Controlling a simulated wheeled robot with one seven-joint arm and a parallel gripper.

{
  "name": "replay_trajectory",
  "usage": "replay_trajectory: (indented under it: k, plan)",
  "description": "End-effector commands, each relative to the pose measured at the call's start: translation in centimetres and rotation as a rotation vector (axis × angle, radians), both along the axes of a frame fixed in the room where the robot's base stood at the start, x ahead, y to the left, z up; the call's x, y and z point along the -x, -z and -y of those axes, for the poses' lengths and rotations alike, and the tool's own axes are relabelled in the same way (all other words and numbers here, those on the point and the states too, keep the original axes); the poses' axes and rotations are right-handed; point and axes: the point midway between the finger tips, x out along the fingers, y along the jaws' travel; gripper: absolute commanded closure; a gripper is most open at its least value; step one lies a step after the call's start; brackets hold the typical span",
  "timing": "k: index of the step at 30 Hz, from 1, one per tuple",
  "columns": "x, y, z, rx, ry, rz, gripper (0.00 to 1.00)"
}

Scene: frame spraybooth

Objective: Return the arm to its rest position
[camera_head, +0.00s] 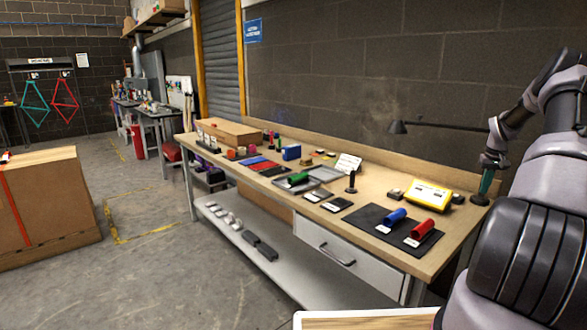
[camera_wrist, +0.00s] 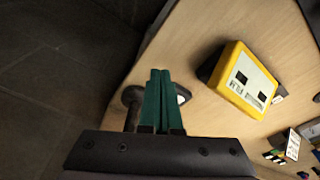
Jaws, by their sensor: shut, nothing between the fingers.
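My gripper (camera_wrist: 161,100) is shut, with its two green fingers together and nothing between them. In the head view my gripper (camera_head: 487,183) hangs from my arm at the right end of the workbench (camera_head: 440,255), fingers pointing down. It is close to the round dark base of the desk lamp (camera_head: 480,199); I cannot tell whether they touch. My arm reaches up and back along the right side of the head view. The yellow device (camera_head: 430,194) lies left of my gripper in the head view, and right of it in the wrist view (camera_wrist: 244,82).
The lamp's shade (camera_head: 398,127) and arm stretch over the back of the bench. Trays and small parts fill the bench middle. Open floor (camera_head: 160,265) lies left.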

Motion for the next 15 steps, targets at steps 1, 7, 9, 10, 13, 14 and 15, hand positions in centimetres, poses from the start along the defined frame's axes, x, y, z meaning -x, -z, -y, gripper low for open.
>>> replay_trajectory:
  k: [1, 7, 9, 10, 13, 14, 15]
  plan:
    - [-0.4, -0.7, -0.7, 0.004, -0.008, 0.004, 1.0]
    - [-0.7, -3.2, -2.5, 0.014, -0.02, 0.011, 1.0]
    - [-0.8, -4.2, -3.5, 0.018, -0.026, 0.014, 1.0]
    - [-0.9, -4.7, -3.9, 0.02, -0.029, 0.016, 1.0]
    - [-1.0, -6.7, -5.5, 0.029, -0.038, 0.023, 1.0]
    - [-1.0, -7.5, -6.1, 0.032, -0.042, 0.026, 1.0]
    - [-1.0, -8.4, -7.0, 0.036, -0.047, 0.029, 1.0]
